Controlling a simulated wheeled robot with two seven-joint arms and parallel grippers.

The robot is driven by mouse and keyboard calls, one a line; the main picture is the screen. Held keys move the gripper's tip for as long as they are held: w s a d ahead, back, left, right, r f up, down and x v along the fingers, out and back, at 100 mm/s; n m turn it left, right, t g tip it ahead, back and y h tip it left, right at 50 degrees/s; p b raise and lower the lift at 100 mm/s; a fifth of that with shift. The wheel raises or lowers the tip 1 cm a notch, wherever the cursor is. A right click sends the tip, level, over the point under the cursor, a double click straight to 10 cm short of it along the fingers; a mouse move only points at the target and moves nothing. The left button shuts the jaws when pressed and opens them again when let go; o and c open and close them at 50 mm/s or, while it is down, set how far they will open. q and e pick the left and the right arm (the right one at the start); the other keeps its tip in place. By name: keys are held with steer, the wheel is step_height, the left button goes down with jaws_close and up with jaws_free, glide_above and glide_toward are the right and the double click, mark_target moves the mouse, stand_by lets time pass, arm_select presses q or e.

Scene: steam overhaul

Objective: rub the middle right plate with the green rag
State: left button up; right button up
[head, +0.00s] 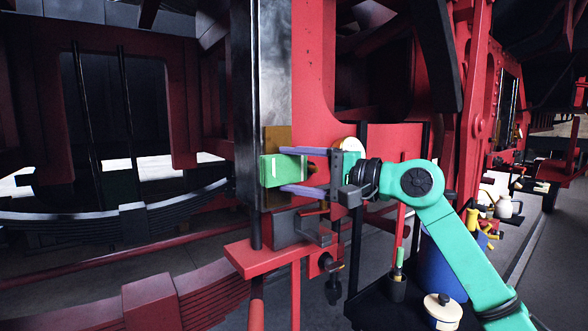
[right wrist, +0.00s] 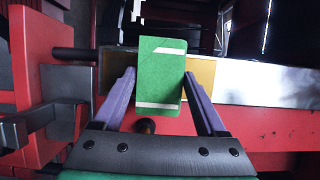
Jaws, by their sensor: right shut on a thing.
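The green rag (head: 283,170), a block-like green piece with a pale stripe, is between the fingers of my right gripper (head: 287,171), which is shut on it. It also shows in the right wrist view (right wrist: 161,75), between the purple fingers. A brass-coloured plate (head: 277,136) sits directly behind the rag on the red and dark metal frame, and the rag covers part of it. In the right wrist view the plate (right wrist: 203,72) shows on both sides of the rag. The rag looks against or very close to the plate; contact cannot be told. My left gripper is not in view.
A red ledge (head: 277,252) and a dark metal block (head: 300,229) lie just below my right gripper. A dark trolley at lower right carries a white-lidded jar (head: 442,308), a blue bucket (head: 446,268) and a cup (head: 397,288). Leaf springs (head: 130,222) stretch across the left.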

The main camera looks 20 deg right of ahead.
steer(key=shift+f+b, duration=3.5)
steer(key=shift+f, duration=0.55)
steer(key=shift+r, duration=0.1)
steer(key=shift+s+d+f+b, duration=0.1)
steer(key=shift+s+f+b, duration=0.15)
steer(key=shift+s+b, duration=0.1)
steer(key=b, duration=0.3)
glide_toward(276, 207)
steer(key=s+a, duration=0.1)
steer(key=a, duration=0.1)
steer(key=shift+s+r, duration=0.1)
steer(key=shift+r, duration=0.05)
steer(key=shift+d, duration=0.1)
